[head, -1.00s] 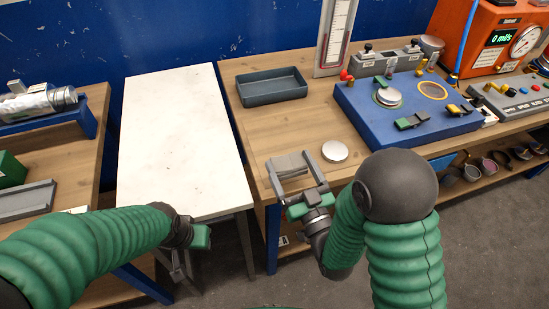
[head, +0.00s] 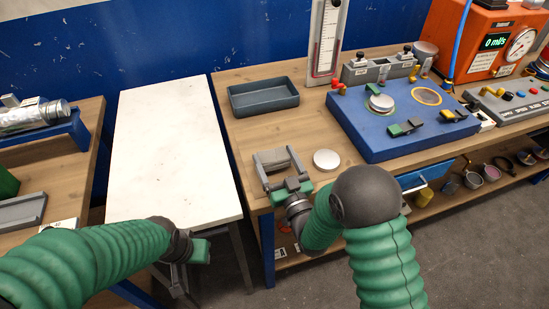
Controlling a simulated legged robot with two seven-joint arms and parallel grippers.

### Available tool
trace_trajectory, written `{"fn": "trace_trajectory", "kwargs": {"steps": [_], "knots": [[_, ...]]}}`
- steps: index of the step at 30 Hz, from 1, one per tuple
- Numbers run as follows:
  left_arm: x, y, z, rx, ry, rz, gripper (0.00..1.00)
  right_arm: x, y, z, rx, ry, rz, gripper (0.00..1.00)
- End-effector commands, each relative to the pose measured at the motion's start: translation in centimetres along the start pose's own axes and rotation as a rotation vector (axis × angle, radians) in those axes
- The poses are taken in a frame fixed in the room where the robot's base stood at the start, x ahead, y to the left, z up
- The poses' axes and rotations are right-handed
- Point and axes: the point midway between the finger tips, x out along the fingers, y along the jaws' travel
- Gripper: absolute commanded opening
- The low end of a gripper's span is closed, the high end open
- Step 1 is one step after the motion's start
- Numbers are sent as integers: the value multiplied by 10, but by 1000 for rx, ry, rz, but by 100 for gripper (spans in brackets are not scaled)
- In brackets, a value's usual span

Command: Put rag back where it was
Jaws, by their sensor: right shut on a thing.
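The grey rag (head: 271,158) is a small folded cloth at the front left of the right-hand wooden bench, in the head view. My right gripper (head: 278,161) has its two grey fingers on either side of the rag and is shut on it. The rag is at or just above the bench top; I cannot tell whether it touches the wood. My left gripper (head: 178,275) hangs low in front of the white table, pointing down. Its fingers are partly hidden and I cannot tell their opening.
A blue test box (head: 385,143) stands to the right. The white table (head: 165,150) is bare, with a gap before the bench.

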Motion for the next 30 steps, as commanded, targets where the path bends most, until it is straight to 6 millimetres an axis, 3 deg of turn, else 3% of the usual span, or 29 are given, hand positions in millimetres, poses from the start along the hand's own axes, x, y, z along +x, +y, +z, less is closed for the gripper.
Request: {"fn": "trace_trajectory", "kwargs": {"steps": [13, 14, 15, 18, 25, 29, 30], "knots": [[11, 0, 3, -1, 0, 0, 36, -1, -2, 11, 1, -1, -3, 20], [11, 0, 3, 0, 0, 0, 36, -1, -2, 11, 1, -2, -3, 85], [11, 0, 3, 0, 0, 0, 36, -1, -2, 11, 1, -3, -3, 91], [11, 0, 3, 0, 0, 0, 36, -2, -1, 12, 2, -4, -2, 100], [9, 0, 2, 0, 0, 0, 36, -1, -1, 11, 0, -6, 0, 100], [-9, 0, -2, 0, 0, 0, 36, 2, -2, -6, 0, -5, 0, 100], [-2, 0, -1, 0, 1, 0, 36, -7, -1, 1, 0, -9, 0, 100]]}}
